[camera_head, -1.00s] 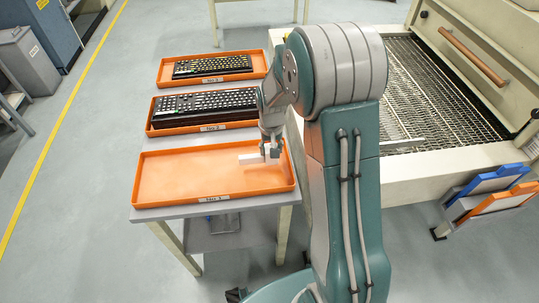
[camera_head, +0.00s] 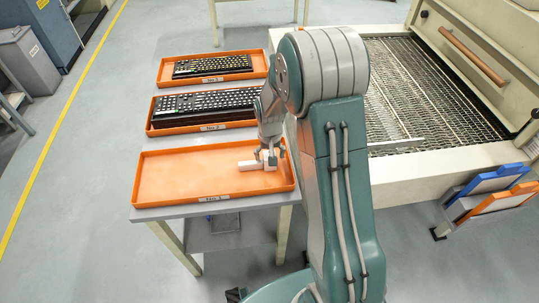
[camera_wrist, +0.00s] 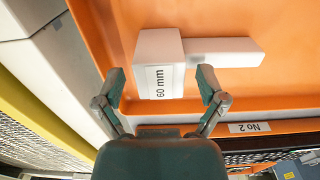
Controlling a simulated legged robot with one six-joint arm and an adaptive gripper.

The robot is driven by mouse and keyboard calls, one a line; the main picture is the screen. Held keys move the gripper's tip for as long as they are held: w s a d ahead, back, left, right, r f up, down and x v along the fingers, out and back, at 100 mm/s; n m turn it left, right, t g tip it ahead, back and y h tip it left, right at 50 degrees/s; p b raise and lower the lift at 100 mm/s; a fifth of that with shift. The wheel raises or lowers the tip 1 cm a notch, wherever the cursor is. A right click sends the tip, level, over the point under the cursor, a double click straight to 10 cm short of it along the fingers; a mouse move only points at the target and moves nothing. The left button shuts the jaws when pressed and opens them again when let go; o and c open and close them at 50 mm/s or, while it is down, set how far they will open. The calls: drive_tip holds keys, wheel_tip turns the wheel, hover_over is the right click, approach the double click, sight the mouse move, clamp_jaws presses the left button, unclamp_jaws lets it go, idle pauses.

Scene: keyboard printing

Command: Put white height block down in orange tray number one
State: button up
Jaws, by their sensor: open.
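The white height block (camera_head: 247,165) lies in the right part of the front orange tray (camera_head: 175,183), which holds nothing else that I can see. In the wrist view the block (camera_wrist: 158,50) shows a wide part labelled "60 mm" and a narrower white bar to its right; I cannot tell whether these are one piece. My gripper (camera_head: 268,155) is low over the tray. In the wrist view its fingers (camera_wrist: 161,74) are spread, one on each side of the labelled part, with gaps visible.
Two more orange trays stand behind, the middle one with a black keyboard (camera_head: 205,101) and the far one with another keyboard (camera_head: 212,66). A machine with a mesh bed (camera_head: 430,100) stands to the right. Much of the front tray's left side is bare.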

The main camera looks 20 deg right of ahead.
wheel_tip(320, 180, up, 11)
drive_tip(key=s+a+r+n+t, duration=0.1)
drive_tip(key=s+a+r+t, duration=0.15)
drive_tip(key=s+r, duration=0.9)
drive_tip(key=s+r+t, duration=0.1)
drive_tip(key=s+r, duration=0.1)
drive_tip(key=s, duration=0.4)
drive_tip(key=s+a+r+n+t, duration=0.1)
drive_tip(key=s+r+t, duration=0.1)
drive_tip(key=s, duration=0.4)
drive_tip(key=shift+s+a+r, duration=0.25)
drive_tip(key=shift+a+r, duration=0.05)
drive_tip(key=shift+r, duration=0.15)
idle(0.5)
